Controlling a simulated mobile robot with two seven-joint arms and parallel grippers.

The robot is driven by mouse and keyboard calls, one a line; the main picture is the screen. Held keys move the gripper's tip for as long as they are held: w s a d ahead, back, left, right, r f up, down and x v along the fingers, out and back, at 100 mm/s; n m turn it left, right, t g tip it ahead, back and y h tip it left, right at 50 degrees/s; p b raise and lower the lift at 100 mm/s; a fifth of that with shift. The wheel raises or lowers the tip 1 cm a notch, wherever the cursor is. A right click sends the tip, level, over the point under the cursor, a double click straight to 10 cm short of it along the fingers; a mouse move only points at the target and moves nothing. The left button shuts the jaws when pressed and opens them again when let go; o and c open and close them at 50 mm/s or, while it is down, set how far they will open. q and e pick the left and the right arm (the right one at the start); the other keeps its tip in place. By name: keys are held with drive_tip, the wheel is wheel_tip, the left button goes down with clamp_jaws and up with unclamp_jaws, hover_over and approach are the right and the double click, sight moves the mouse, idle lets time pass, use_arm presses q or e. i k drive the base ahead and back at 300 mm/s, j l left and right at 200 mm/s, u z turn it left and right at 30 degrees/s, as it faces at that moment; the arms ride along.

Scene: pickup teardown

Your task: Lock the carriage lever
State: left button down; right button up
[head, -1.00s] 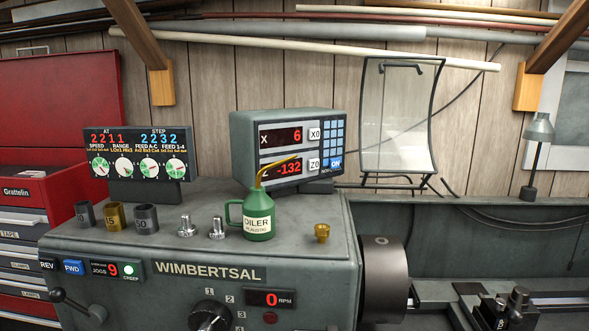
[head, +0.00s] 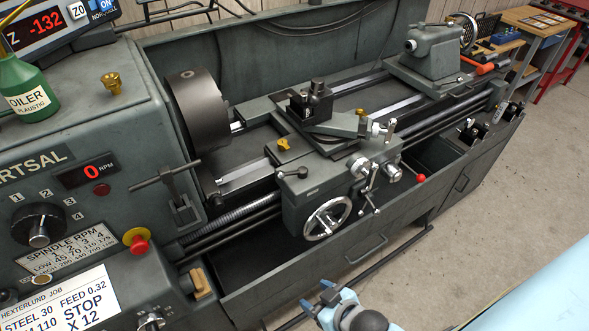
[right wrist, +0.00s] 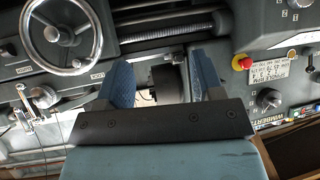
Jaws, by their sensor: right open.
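The lathe carriage (head: 300,193) sits on the bed rails, right of the chuck. A short dark lever (head: 293,172) lies near the top left of its front. Further right are silver levers (head: 366,180) and a red-knobbed lever (head: 421,178). I cannot tell for sure which one is the carriage lever. The silver handwheel (head: 328,218) is below and also shows in the right wrist view (right wrist: 70,35). My right gripper (head: 335,303) is in front of the lathe, below the handwheel, apart from it. In the right wrist view its blue fingers (right wrist: 161,80) are open and empty.
The chuck (head: 197,108) and the headstock (head: 90,130) with its red stop button (head: 138,243) stand left. The tailstock (head: 430,58) is at the right end. A dark rod (head: 345,275) runs low along the front. Open floor (head: 470,215) lies to the right.

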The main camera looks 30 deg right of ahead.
sight(302, 172)
drive_tip(key=l, duration=0.65)
drive_tip(key=l+z, duration=0.15)
drive_tip(key=l, duration=0.45)
drive_tip(key=i+l, duration=0.15)
drive_tip(key=l, duration=0.5)
drive_tip(key=l+z, duration=0.15)
drive_tip(key=l, duration=0.45)
drive_tip(key=u, duration=0.3)
drive_tip(key=l+z, duration=0.15)
drive_tip(key=z, duration=0.15)
drive_tip(key=i, duration=0.05)
